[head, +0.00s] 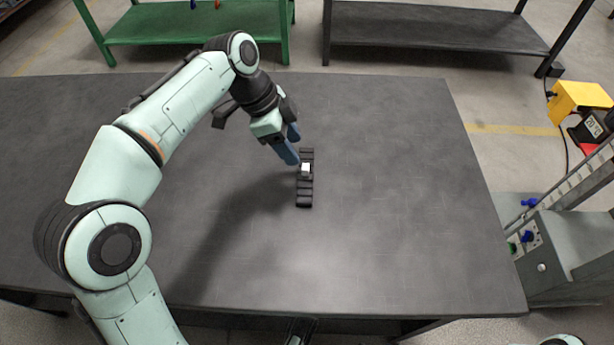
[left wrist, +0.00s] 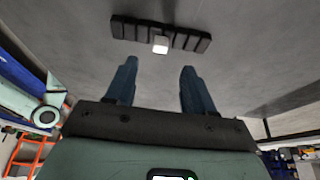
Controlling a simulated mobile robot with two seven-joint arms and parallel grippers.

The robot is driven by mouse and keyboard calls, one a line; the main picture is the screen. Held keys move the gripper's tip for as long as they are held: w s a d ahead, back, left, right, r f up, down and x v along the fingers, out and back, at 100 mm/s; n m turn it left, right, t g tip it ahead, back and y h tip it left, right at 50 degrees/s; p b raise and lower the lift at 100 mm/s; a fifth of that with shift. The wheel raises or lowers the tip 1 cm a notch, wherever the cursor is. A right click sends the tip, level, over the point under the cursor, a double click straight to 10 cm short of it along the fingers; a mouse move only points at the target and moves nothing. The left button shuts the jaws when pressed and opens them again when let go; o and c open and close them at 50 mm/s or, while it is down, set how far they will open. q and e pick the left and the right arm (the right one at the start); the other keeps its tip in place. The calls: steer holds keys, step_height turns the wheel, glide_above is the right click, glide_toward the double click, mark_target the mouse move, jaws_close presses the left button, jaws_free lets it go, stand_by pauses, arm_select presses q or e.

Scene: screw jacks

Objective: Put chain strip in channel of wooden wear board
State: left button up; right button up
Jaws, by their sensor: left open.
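The chain strip (head: 305,190) is a short black segmented strip lying on the dark table, with a small white block (head: 306,168) at its middle. It also shows in the left wrist view (left wrist: 185,41), lying crosswise beyond my fingertips, with the white block (left wrist: 160,44) facing me. My left gripper (head: 293,145) is open and empty, its blue fingers pointing down beside the strip's upper left. In the left wrist view its two fingers (left wrist: 159,70) stand apart, short of the strip. I see no wooden wear board in either view. My right gripper is not in view.
The dark grey table (head: 400,200) is otherwise bare, with wide free room right of the strip. A green shelf bench (head: 195,25) and a dark bench (head: 430,28) stand behind. Grey machinery (head: 565,250) and a yellow box (head: 578,100) stand at the right.

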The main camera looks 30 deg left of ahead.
mark_target(305, 167)
arm_select(q)
steer(key=shift+b+x, duration=0.4)
steer(key=shift+x, duration=1)
steer(key=shift+d+f+b, duration=0.1)
steer(key=shift+f+b, duration=0.2)
steer(key=shift+f, duration=0.2)
steer(key=b+x, duration=0.1)
steer(key=x, duration=0.2)
steer(key=shift+f, duration=0.1)
jaws_close()
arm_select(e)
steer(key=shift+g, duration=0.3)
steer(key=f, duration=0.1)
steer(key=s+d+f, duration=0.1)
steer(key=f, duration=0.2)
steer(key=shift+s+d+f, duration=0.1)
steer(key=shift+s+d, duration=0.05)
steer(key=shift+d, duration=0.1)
